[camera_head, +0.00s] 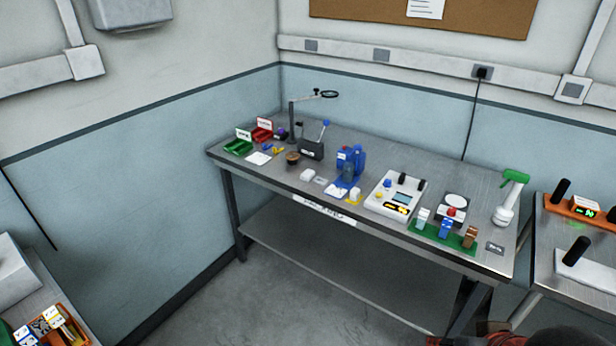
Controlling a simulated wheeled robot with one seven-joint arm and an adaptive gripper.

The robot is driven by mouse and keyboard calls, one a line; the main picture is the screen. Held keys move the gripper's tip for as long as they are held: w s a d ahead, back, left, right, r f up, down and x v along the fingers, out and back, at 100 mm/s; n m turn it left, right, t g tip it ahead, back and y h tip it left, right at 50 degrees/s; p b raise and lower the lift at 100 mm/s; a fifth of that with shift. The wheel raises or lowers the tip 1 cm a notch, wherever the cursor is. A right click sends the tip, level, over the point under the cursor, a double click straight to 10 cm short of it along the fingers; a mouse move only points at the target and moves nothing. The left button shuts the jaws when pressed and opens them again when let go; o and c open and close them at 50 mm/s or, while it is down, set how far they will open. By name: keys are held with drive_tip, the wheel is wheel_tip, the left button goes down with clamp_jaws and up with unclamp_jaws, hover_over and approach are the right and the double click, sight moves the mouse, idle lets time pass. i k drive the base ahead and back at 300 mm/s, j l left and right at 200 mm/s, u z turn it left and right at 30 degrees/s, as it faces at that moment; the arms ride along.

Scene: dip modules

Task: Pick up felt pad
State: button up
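I cannot tell for certain which item is the felt pad. Small pale items lie on the metal workbench (285,212): a flat white square (258,158) near the green bin, a white block (308,175) near the bench's front edge, and a flat white piece (335,190) by the blue bottles. A small dark grey piece (495,248) lies at the bench's right end. My gripper cannot be made out; only dark, blurred shapes show at the bottom right edge.
Another table (570,283) stands right. Floor in front is clear.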

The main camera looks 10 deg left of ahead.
sight(308, 175)
drive_tip(key=i+j+z, duration=0.15)
drive_tip(key=j, duration=0.25)
drive_tip(key=i+j+z, duration=0.1)
drive_tip(key=j, duration=0.35)
drive_tip(key=i+j+z, duration=0.15)
drive_tip(key=j, duration=0.25)
drive_tip(key=i+j+z, duration=0.1)
drive_tip(key=i+j, duration=0.15)
drive_tip(key=j, duration=0.25)
drive_tip(key=i+j+z, duration=0.15)
drive_tip(key=j, duration=0.3)
drive_tip(key=j+z, duration=0.1)
drive_tip(key=j, duration=0.35)
